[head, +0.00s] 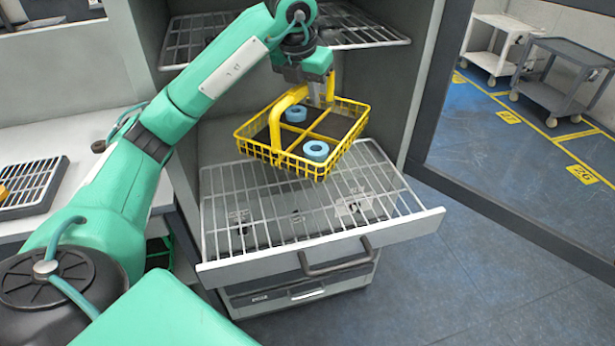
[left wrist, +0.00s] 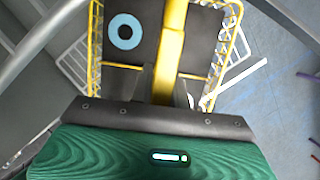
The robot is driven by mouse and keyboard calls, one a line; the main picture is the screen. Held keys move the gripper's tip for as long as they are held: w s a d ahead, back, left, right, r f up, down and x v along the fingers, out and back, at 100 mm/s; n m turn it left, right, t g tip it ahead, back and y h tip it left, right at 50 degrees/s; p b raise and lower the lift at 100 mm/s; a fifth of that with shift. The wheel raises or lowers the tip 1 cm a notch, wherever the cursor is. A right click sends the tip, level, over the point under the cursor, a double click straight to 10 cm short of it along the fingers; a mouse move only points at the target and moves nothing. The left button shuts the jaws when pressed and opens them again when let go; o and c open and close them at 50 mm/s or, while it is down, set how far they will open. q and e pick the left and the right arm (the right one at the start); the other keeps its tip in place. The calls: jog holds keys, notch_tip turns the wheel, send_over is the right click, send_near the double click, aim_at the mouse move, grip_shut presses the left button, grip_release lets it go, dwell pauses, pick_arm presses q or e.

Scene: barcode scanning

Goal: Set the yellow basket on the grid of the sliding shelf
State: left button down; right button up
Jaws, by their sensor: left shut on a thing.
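The yellow basket (head: 303,155) is a wire basket with a yellow handle and several compartments. Two blue rings (head: 316,151) lie in it, in separate compartments. My left gripper (head: 318,92) is shut on the basket's handle and holds it over the rear part of the pulled-out sliding shelf (head: 290,215), a grey wire grid. The basket looks slightly tilted; I cannot tell whether its underside touches the grid. The left wrist view shows the handle (left wrist: 172,50) between the fingers and one blue ring (left wrist: 125,31). My right gripper is not in view.
An upper wire shelf (head: 350,28) is above the basket, inside the cabinet (head: 400,80). The shelf's drawer front has a dark handle (head: 338,262). A white table with a black rack (head: 32,185) is at left. The front of the grid is bare.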

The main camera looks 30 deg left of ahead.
pick_arm(q)
jog(key=shift+w+f, duration=0.1)
jog(key=shift+f, duration=0.4)
notch_tip(320, 180, down, 17)
jog(key=p, duration=0.1)
jog(key=shift+r+p, duration=0.2)
jog(key=shift+p, duration=0.1)
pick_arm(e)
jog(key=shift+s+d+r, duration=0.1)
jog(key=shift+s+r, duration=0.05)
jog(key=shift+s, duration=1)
pick_arm(q)
jog(key=c, duration=1.3)
grip_release()
jog(key=shift+f, duration=0.1)
jog(key=shift+c, duration=0.2)
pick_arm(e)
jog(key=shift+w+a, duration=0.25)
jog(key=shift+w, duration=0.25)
